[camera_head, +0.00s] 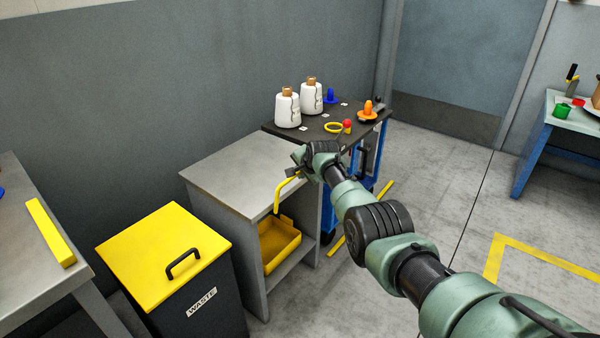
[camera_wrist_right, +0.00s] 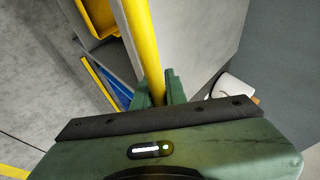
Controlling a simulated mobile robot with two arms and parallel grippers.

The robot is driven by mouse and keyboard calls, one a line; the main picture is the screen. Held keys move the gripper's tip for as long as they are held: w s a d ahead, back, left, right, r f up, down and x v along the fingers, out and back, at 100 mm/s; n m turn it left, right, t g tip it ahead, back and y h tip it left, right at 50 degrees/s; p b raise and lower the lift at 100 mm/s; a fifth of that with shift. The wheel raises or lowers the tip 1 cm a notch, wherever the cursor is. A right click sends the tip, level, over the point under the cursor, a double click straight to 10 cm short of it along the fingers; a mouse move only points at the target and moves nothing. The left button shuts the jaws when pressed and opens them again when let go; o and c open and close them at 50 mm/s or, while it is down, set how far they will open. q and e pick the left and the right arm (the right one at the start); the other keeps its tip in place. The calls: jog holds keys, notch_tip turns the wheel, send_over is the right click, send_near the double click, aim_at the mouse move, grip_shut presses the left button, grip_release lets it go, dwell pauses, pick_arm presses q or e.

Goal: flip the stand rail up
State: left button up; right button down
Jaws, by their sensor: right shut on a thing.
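The yellow stand rail (camera_head: 281,191) is a bent bar at the front of the grey stand (camera_head: 238,166). It rises from the stand's front edge and its upper part slants toward my right gripper (camera_head: 299,170). In the right wrist view the rail (camera_wrist_right: 140,40) runs down between the two green fingers of my right gripper (camera_wrist_right: 158,92), which are shut on it. The gripper body hides the end of the rail. My left gripper is not in view.
A yellow bin (camera_head: 287,243) sits in the stand's opening. A dark table with white bobbins (camera_head: 287,109) stands behind. A waste box with a yellow lid (camera_head: 150,248) stands at the left. The stand's top is bare.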

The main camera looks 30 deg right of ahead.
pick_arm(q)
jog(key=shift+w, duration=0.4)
pick_arm(e)
jog(key=shift+s+a+f, duration=0.15)
jog(key=shift+a+f, duration=0.05)
jog(key=shift+f, duration=0.35)
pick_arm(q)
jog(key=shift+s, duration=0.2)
pick_arm(e)
jog(key=c, duration=1.5)
grip_release()
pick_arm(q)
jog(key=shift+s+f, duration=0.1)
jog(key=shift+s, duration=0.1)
pick_arm(e)
jog(key=shift+o, duration=0.2)
jog(key=shift+w, duration=0.2)
